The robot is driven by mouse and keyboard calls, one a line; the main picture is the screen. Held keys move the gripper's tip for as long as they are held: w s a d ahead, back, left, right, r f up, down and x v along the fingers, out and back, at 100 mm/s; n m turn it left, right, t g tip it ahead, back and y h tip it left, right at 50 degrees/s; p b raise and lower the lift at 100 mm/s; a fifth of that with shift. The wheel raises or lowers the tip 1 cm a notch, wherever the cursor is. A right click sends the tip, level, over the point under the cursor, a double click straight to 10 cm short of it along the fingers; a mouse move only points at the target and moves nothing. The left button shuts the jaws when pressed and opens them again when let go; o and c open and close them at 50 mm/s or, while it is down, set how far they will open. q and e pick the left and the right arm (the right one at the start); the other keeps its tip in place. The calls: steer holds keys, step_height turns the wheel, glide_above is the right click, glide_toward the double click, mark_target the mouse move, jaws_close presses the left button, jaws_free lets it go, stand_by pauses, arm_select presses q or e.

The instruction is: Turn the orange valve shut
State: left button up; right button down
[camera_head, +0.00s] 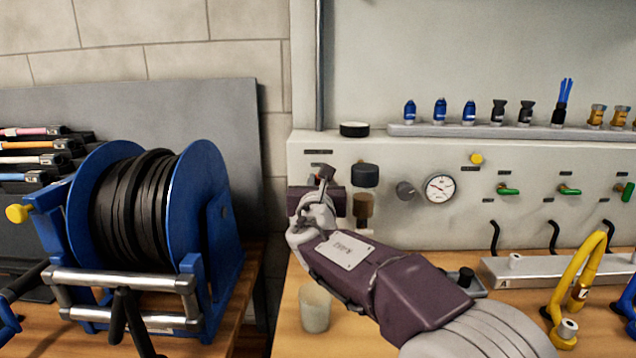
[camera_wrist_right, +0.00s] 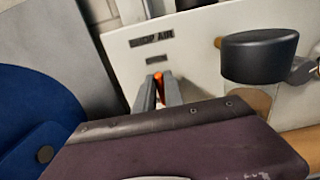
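The orange valve (camera_wrist_right: 158,80) shows as a small patch of orange between the fingertips in the right wrist view, under a "SHOP AIR" label. The fingers and wrist hide most of it, so its turn angle cannot be read. My right gripper (camera_wrist_right: 160,92) has its two grey fingers close together on either side of the orange part and appears shut on it. In the head view my right gripper (camera_head: 325,177) is at the left end of the pale panel, and the valve is hidden behind it.
A black knob (camera_head: 364,175) sits just right of my gripper, with a gauge (camera_head: 440,188) and green valves (camera_head: 508,191) further right. A blue hose reel (camera_head: 205,200) stands left. A pale cup (camera_head: 315,308) stands below my right arm.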

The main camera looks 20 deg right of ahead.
stand_by(0.3)
steer(key=shift+s+d+f+m+b, duration=0.1)
steer(key=shift+d+f+m+b, duration=0.15)
steer(key=shift+m+b, duration=2.35)
steer(key=shift+s+d+f+m+b, duration=0.1)
steer(key=shift+d+f+m+b, duration=0.15)
steer(key=shift+m+b, duration=2.35)
steer(key=shift+d+f+m+b, duration=0.2)
steer(key=shift+m+b, duration=1.2)
steer(key=shift+m, duration=2.3)
steer(key=c, duration=1.5)
jaws_free()
steer(key=shift+o, duration=0.2)
steer(key=shift+a, duration=0.1)
